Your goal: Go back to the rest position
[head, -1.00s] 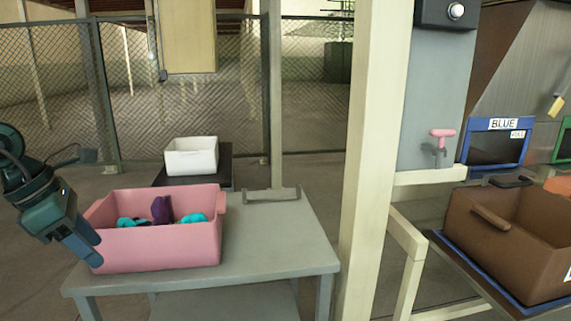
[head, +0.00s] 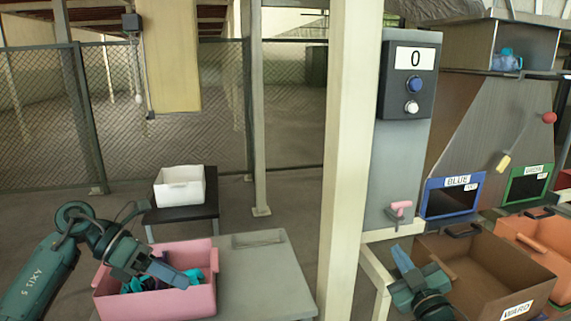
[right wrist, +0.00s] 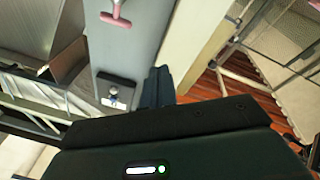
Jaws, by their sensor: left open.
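My left gripper (head: 185,276) reaches in from the left and is open above the pink bin (head: 165,305). Teal and purple soft items (head: 138,285) lie in the bin, partly hidden behind the gripper. No item is clearly held in its jaws. My right gripper (head: 401,258) is at the lower right, in front of the brown bin (head: 475,262), pointing up and left. In the right wrist view its fingers (right wrist: 158,85) look close together with nothing between them.
A grey table (head: 262,275) carries the pink bin. A white bin (head: 180,187) stands on a dark stand behind. A cream post (head: 345,160) rises between my arms.

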